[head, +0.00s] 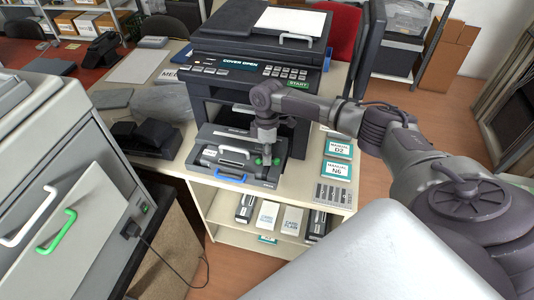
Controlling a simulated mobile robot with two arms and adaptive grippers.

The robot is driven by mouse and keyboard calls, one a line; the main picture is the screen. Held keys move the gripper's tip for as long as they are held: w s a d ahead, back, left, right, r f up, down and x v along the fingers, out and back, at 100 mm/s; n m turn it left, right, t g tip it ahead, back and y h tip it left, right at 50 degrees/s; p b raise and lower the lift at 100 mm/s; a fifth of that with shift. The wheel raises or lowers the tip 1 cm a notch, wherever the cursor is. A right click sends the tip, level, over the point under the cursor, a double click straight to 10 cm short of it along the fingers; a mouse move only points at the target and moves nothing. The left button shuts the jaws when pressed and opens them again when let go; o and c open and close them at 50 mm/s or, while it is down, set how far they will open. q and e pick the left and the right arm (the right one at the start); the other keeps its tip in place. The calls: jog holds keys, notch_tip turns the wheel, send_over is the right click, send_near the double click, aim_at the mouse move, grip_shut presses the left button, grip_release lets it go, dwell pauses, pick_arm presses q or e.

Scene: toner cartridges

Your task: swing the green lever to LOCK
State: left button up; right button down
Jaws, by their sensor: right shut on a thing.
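The green lever (276,161) shows as small green patches on the right part of a dark grey unit (215,161) in front of the printer. My right gripper (266,158) reaches down from above and is shut on the lever, hiding most of it. Which way the lever points, and any LOCK mark, cannot be made out. My left gripper is not in view.
The printer (262,70) shows COVER OPEN behind the unit. The unit has a white handle (233,151) and a blue handle (230,178). A black device (147,138) stands to the left. Manual cards (337,170) lie at right. A grey cabinet (85,215) has another green handle.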

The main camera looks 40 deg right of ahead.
jog(key=shift+w+d+r+m+y+p, duration=0.15)
jog(key=shift+m+p, duration=0.2)
jog(key=shift+m, duration=0.25)
jog(key=shift+w+d+r+m+y+p, duration=0.15)
jog(key=shift+m+p, duration=0.2)
jog(key=shift+m, duration=0.25)
jog(key=shift+f+m, duration=0.25)
jog(key=shift+m, duration=0.15)
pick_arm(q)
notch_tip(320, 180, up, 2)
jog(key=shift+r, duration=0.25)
